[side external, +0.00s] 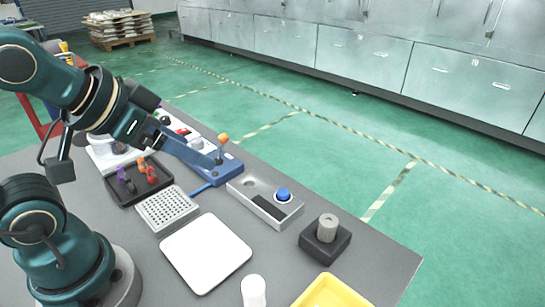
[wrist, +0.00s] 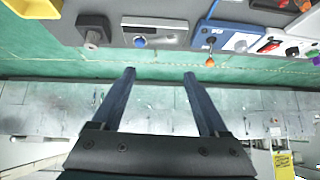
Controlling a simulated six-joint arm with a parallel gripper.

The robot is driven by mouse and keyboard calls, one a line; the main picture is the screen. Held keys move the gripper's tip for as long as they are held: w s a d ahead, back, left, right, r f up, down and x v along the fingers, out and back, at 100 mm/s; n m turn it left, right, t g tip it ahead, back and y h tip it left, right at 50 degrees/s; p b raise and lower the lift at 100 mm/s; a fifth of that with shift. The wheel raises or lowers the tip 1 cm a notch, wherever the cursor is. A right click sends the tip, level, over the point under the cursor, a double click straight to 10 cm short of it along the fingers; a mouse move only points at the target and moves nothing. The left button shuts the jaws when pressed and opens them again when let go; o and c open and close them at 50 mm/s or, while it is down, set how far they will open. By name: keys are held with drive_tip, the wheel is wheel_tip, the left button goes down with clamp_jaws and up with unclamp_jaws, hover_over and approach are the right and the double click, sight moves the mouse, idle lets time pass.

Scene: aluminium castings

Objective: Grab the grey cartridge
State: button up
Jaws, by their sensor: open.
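The grey cartridge (side external: 327,227) is a short grey cylinder standing upright in a dark square block (side external: 313,245), near the table's far right edge in the side view. In the wrist view the cartridge (wrist: 92,38) shows at upper left, with the block (wrist: 88,22) around its base. My gripper (side external: 206,162) is open and empty, above the blue joystick box and well to the left of the cartridge in the side view. In the wrist view my gripper's two fingers (wrist: 158,73) stand wide apart with nothing between them.
Near my gripper are a blue box with an orange-knobbed joystick (side external: 222,140) and a grey box with a blue button (side external: 283,195). A white plate (side external: 206,254), perforated block (side external: 167,208), dark tray (side external: 122,194), white cylinder (side external: 253,291) and yellow tray (side external: 328,293) share the table.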

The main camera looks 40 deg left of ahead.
drive_tip(key=w+r+m+t, duration=0.3)
drive_tip(key=w+t, duration=0.1)
drive_tip(key=w, duration=0.5)
drive_tip(key=m+g+h, duration=0.2)
drive_tip(key=m+h, duration=0.4)
drive_tip(key=h, duration=0.3)
hover_over(321, 220)
drive_tip(key=a, duration=0.3)
wheel_tip(321, 220, down, 10)
drive_tip(key=shift+g, duration=0.8)
drive_tip(key=f, duration=0.2)
drive_tip(key=s+f, duration=0.1)
drive_tip(key=s+d+f, duration=0.1)
drive_tip(key=f, duration=0.1)
drive_tip(key=shift+f, duration=0.3)
drive_tip(key=shift+x, duration=2.4)
clamp_jaws()
